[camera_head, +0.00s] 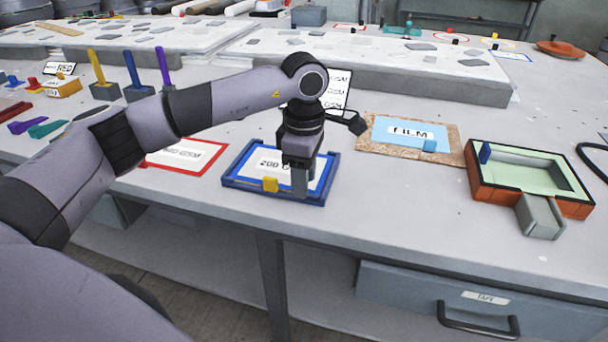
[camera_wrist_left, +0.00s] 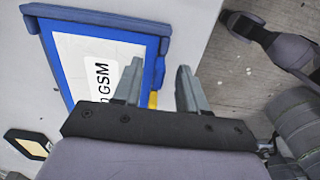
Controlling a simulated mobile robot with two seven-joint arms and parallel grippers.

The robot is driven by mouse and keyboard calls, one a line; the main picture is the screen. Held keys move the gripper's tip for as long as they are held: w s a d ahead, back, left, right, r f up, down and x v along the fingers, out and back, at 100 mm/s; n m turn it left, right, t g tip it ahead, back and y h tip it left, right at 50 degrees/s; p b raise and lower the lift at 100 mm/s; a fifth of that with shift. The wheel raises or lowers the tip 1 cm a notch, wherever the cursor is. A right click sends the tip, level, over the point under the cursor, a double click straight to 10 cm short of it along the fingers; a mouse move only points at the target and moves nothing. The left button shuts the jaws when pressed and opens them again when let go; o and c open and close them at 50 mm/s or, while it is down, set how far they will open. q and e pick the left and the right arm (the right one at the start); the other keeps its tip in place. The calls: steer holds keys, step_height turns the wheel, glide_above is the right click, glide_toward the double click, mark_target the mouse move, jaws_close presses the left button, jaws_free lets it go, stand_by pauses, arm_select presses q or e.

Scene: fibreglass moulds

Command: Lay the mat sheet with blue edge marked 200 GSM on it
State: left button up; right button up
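The mat sheet (camera_head: 248,167) is white with a blue edge and reads "200", partly hidden by my gripper; the left wrist view also shows the sheet (camera_wrist_left: 78,52) with "GSM". It lies within a blue raised frame (camera_head: 229,178) on the table. My left gripper (camera_head: 300,186) points down over the front right of the sheet. In the left wrist view its two fingers (camera_wrist_left: 160,72) are apart, with a bit of yellow (camera_wrist_left: 153,98) showing between them. My right gripper is not in view.
A red-edged sheet (camera_head: 182,154) lies to the left. A blue FILM sheet (camera_head: 410,132) on a brown board (camera_head: 370,146) and a green-lined mould (camera_head: 482,185) with a grey block (camera_head: 540,215) are to the right. Coloured tools stand at the left. The front table strip is clear.

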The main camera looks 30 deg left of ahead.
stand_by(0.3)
arm_select(q)
step_height(320, 180, up, 7)
steer(key=shift+r, duration=0.1)
stand_by(0.7)
